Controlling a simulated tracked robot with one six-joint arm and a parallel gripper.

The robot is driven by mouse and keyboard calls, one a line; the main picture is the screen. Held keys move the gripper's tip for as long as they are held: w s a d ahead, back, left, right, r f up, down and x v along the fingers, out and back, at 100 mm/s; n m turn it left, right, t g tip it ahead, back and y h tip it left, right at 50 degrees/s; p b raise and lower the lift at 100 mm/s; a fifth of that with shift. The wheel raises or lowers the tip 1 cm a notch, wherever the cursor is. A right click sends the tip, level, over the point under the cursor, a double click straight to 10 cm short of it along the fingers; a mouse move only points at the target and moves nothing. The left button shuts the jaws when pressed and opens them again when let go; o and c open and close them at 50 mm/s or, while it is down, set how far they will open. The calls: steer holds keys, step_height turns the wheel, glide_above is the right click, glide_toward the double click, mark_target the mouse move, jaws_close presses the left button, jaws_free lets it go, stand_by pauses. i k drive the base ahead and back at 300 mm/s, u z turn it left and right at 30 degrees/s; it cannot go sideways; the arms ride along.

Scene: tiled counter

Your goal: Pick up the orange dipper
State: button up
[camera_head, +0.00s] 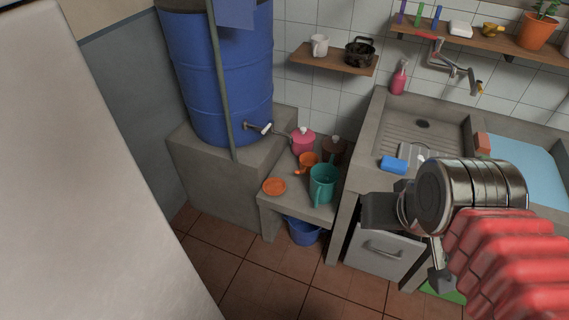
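The orange dipper (309,160) is a small round cup with a short handle toward the lower left. It sits on the low concrete ledge (284,205), among a teal jug (323,184), a pink pot (303,141) and a brown pot (334,150). A flat orange dish (274,186) lies nearer the ledge's front left. My gripper (408,246) is to the right of and apart from the dipper, in front of the sink unit. Its two dark fingers are spread, with nothing seen between them.
A blue barrel (225,85) with a tap (262,128) stands on a block left of the ledge. A blue bucket (303,231) is under the ledge. The sink counter (377,125) rises at the right, with a blue sponge (394,165). The tiled floor in front is clear.

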mark_target(307, 160)
steer(key=u, duration=0.65)
steer(key=i, duration=1.15)
steer(key=u, duration=0.3)
